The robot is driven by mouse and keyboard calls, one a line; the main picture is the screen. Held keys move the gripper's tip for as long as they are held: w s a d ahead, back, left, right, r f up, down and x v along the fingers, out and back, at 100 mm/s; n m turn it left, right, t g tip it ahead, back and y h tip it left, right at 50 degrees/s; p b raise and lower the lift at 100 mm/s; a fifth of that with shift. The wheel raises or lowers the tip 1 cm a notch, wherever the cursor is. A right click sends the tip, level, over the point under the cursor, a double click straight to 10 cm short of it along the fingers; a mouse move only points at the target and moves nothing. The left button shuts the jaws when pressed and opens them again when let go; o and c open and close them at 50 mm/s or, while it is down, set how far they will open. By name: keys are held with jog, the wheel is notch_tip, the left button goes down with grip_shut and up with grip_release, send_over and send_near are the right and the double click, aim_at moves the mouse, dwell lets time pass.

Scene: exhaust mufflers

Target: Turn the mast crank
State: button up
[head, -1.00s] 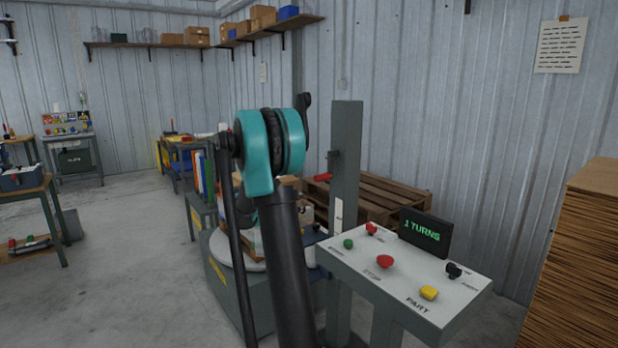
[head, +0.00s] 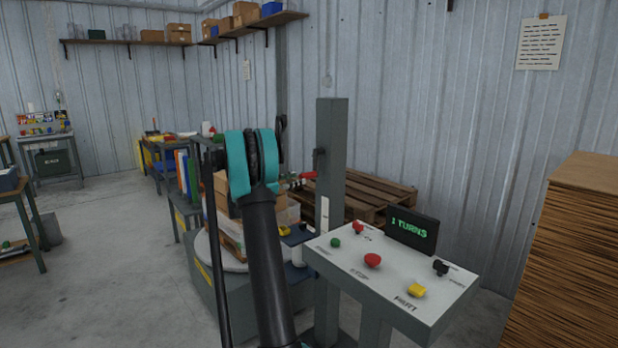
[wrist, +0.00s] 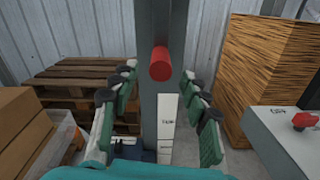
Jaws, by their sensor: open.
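The mast (head: 331,130) is a grey upright post behind the control panel. The crank shows as a red handle (head: 305,175) at the mast's left side in the head view. In the wrist view the red handle's round end (wrist: 160,66) faces the camera, in front of the mast (wrist: 163,25). My gripper (wrist: 160,88) is open, its green and black fingers spread to the left and right of the handle and not touching it. In the head view my arm hides most of the gripper. The crank's arm is hard to make out.
A panel (head: 395,275) with red, green, yellow and black controls stands right of the mast; its display (head: 411,232) reads "1 TURNS". A turntable (head: 205,248) with boxes is at left. Wooden pallets (head: 375,197) lie behind the mast. A tall brown stack (head: 570,250) stands far right.

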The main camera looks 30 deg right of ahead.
aim_at(309, 175)
jog(key=d, duration=0.7)
jog(key=shift+w+d, duration=0.25)
jog(key=shift+d, duration=0.1)
grip_shut()
